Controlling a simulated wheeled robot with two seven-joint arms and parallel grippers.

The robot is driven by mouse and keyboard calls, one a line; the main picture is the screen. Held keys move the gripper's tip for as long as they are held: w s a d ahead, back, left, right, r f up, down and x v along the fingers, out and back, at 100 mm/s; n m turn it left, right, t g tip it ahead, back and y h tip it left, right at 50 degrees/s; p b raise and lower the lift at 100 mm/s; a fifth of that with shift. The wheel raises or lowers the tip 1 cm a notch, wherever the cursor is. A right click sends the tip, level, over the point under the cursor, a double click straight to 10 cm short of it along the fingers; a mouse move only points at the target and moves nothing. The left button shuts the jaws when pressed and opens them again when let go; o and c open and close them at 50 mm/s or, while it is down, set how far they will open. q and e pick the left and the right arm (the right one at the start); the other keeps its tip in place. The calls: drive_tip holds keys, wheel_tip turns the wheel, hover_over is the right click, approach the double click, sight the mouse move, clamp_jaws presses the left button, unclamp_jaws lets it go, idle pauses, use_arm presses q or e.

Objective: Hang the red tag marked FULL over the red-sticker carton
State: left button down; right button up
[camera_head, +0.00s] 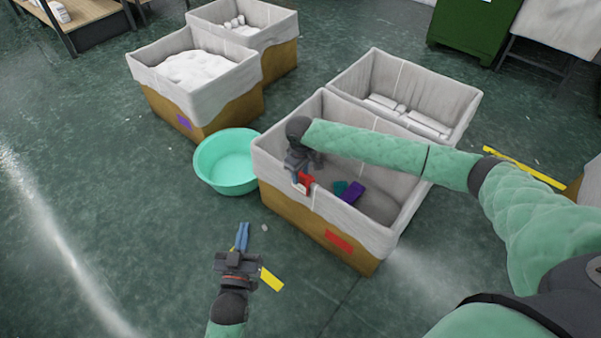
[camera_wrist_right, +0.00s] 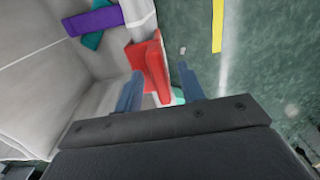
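The red-sticker carton (camera_head: 290,215) is an open brown box with a grey-white liner and a red sticker (camera_head: 339,241) low on its front. The red tag (camera_head: 306,182) sits at the rim of its left-front wall and appears to straddle it. In the right wrist view the tag (camera_wrist_right: 150,68) stands between the blue fingers of my right gripper (camera_wrist_right: 158,88), with gaps visible on both sides. Its lettering cannot be read. My right gripper (camera_head: 299,182) is open around the tag. My left gripper (camera_head: 242,235) is empty in front of the carton, its fingers close together.
A purple tag (camera_head: 352,192) and a teal tag (camera_head: 339,188) lie inside the carton. A mint basin (camera_head: 227,163) stands left of it. Another lined carton (camera_head: 450,92) adjoins behind; a purple-sticker carton (camera_head: 160,100) stands back left.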

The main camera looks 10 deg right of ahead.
use_arm(q)
drive_tip(key=shift+s+f, duration=0.1)
use_arm(e)
drive_tip(key=shift+r, duration=0.1)
